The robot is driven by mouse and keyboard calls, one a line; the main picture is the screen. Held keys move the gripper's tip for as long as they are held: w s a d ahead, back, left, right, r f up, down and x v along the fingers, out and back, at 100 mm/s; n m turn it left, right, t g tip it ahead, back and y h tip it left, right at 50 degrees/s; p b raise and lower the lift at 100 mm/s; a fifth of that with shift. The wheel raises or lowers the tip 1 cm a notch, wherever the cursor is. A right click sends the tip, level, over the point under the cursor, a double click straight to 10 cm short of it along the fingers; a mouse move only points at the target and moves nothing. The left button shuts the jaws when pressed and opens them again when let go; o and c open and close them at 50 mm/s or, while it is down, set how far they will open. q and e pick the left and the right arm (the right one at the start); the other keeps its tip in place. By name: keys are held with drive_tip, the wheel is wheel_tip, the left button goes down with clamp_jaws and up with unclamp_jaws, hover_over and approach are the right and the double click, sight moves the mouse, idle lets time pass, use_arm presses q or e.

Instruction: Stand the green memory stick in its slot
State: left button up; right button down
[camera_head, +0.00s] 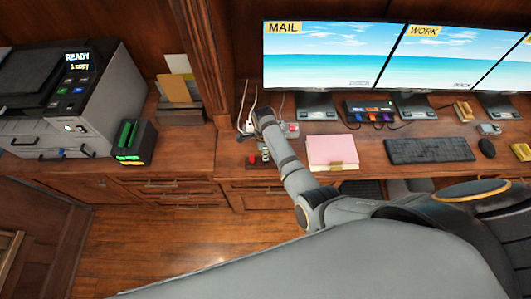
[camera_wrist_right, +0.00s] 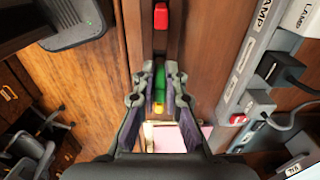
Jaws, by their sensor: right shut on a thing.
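In the right wrist view, my right gripper (camera_wrist_right: 160,76) is shut on the green memory stick (camera_wrist_right: 159,84), which shows between its fingertips. The stick's far end and any contact with the wood behind it are hard to make out. A red stick (camera_wrist_right: 161,16) stands in a dark wooden strip beyond the fingertips, apart from them. In the head view, my right arm reaches over the desk, and its gripper (camera_head: 263,116) is small near the desk's left end. A low wooden holder (camera_head: 262,165) with small coloured pieces lies beside the arm. My left gripper is out of view.
A power strip with labelled plugs (camera_wrist_right: 262,72) runs close to the right of the gripper in the wrist view. A pink folder (camera_head: 331,150), a keyboard (camera_head: 429,149) and monitors stand right of the arm. A printer (camera_head: 95,110) and a black box (camera_head: 140,141) stand on the left.

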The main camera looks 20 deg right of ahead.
drive_tip(key=shift+p, duration=0.7)
idle(1.2)
drive_tip(key=shift+f+b, duration=1.2)
drive_tip(key=shift+f, duration=0.5)
drive_tip(key=c, duration=1.3)
unclamp_jaws()
drive_tip(key=shift+c, duration=0.2)
